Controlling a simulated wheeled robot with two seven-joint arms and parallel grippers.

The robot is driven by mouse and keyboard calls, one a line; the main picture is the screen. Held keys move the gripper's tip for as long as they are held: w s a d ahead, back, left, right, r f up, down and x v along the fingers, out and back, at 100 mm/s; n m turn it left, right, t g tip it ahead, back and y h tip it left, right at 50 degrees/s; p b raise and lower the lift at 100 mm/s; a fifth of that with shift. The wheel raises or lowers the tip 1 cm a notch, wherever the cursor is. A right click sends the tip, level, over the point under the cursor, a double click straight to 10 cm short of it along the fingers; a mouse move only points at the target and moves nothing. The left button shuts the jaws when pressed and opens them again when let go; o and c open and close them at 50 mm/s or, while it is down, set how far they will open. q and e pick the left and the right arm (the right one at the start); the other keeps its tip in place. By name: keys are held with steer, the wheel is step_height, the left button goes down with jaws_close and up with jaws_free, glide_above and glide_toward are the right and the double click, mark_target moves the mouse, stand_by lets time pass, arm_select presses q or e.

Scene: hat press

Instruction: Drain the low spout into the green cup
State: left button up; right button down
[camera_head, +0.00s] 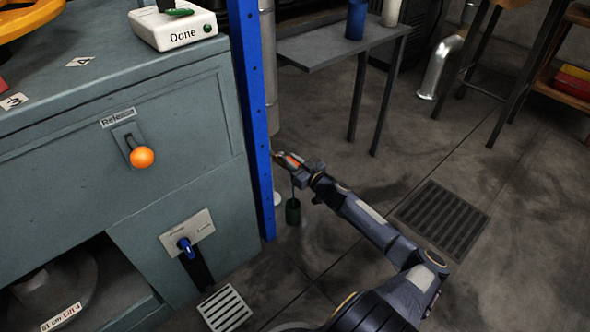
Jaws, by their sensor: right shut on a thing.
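My right gripper (281,158) is beside the blue post (254,115), with a reddish-orange piece between its fingers. A small dark green cup (292,212) is upright below it. A thin dark stem runs from the cup up to the gripper, so the cup seems to hang from it by a long handle. The fingertips are small and partly hidden. A blue lever (186,246) sits on a pale plate low on the cabinet, with a dark strip below it. I cannot make out a clear spout opening. My left gripper is not in view.
The grey-green cabinet (60,170) fills the left, with an orange-knobbed Release lever (141,157). A pale floor grate (224,308) lies in front. A grey side table (330,48) holds a blue cup (355,20) and a white one. A dark grate (442,218) lies right.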

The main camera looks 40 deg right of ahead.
stand_by(0.4)
steer(key=c, duration=1.4)
jaws_free()
steer(key=shift+o, duration=0.2)
steer(key=s+p, duration=0.2)
steer(key=s, duration=0.5)
steer(key=shift+s+d, duration=0.3)
steer(key=shift+s, duration=0.05)
